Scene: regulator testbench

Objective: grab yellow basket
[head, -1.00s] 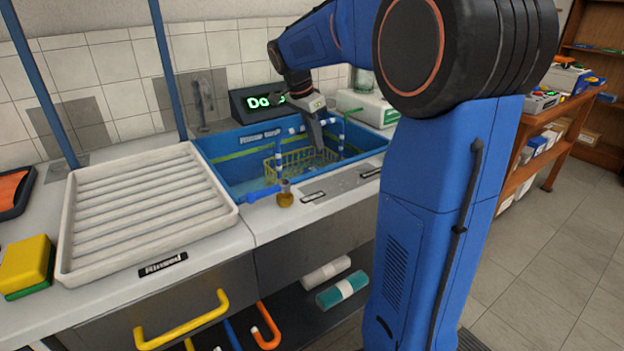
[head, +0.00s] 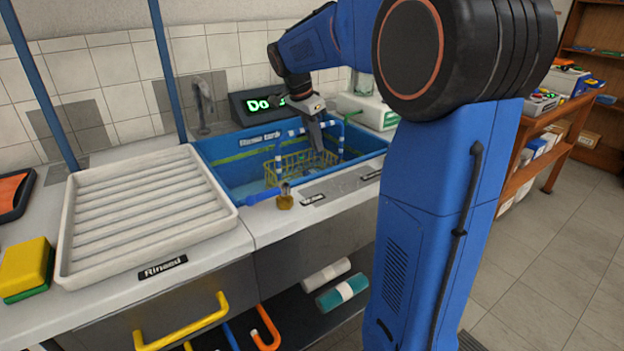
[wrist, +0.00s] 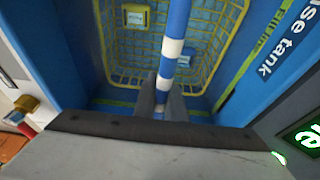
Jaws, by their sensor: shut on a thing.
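The yellow wire basket (head: 291,164) is in the blue rinse tank (head: 228,174). A blue and white striped handle (head: 279,150) arches over it. In the wrist view the basket (wrist: 215,62) lies beyond my fingers, with the striped handle (wrist: 175,28) running down between them. My gripper (head: 317,142) is shut on this handle; in the wrist view its fingertips (wrist: 162,100) press on both sides of the bar. A small pale block (wrist: 135,17) shows inside the basket. The basket's far right side is partly hidden by my gripper.
A white ribbed tray (head: 230,215) marked "Rinsed" stands left of the tank. A blue-handled valve (head: 285,198) is at the tank's front edge. A display box (head: 262,103) stands behind the tank, and a pale device (head: 368,108) stands at the back right.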

